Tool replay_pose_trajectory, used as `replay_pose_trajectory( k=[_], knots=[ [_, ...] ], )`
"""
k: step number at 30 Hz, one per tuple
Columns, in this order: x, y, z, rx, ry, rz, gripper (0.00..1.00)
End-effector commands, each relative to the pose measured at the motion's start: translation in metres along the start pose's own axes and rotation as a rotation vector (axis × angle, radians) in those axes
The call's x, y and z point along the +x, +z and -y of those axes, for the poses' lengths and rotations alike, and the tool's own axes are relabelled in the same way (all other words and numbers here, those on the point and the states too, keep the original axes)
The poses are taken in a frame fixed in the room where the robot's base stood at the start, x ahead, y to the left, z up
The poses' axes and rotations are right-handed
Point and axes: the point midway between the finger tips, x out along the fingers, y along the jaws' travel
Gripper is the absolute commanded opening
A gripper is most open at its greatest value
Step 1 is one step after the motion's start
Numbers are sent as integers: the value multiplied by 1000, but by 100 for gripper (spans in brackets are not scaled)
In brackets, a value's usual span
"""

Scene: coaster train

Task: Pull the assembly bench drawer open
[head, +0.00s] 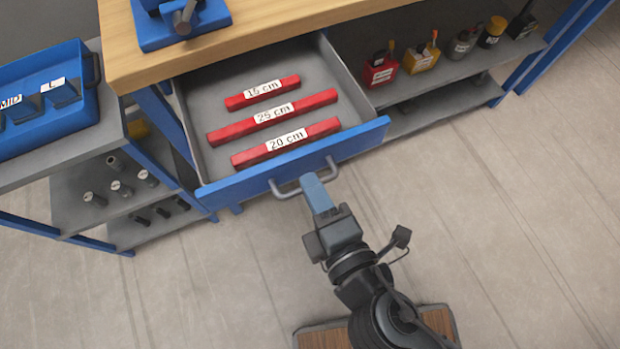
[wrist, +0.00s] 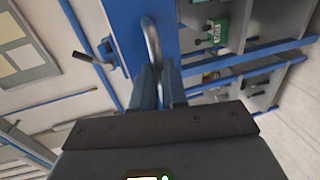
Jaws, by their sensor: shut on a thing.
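The assembly bench drawer (head: 222,189) stands pulled out from under the wooden bench top, with its inside showing in the head view. Its blue front carries a grey bar handle (head: 284,191). In the wrist view the handle (wrist: 151,42) runs down between the two fingers of my gripper (wrist: 160,75), against the blue drawer front (wrist: 135,12). Three red bars lie in the drawer, labelled 15 cm (head: 262,92), 25 cm (head: 300,105) and 20 cm (head: 310,133).
A blue vise (head: 158,35) sits on the bench top (head: 250,22). A shelf on the right holds small bottles and pots (head: 421,60). A side rack on the left holds a blue bin (head: 40,130) and dark cylindrical parts (head: 95,199). The floor in front is clear.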

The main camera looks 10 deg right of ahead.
Motion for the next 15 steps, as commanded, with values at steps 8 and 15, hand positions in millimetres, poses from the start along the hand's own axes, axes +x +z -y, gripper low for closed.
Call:
replay_pose_trajectory(
  k=[8,15],
  knots=[
    [0,0,1,0,-1,1,0],
    [0,0,0,0,-1,0,32]
  ],
)
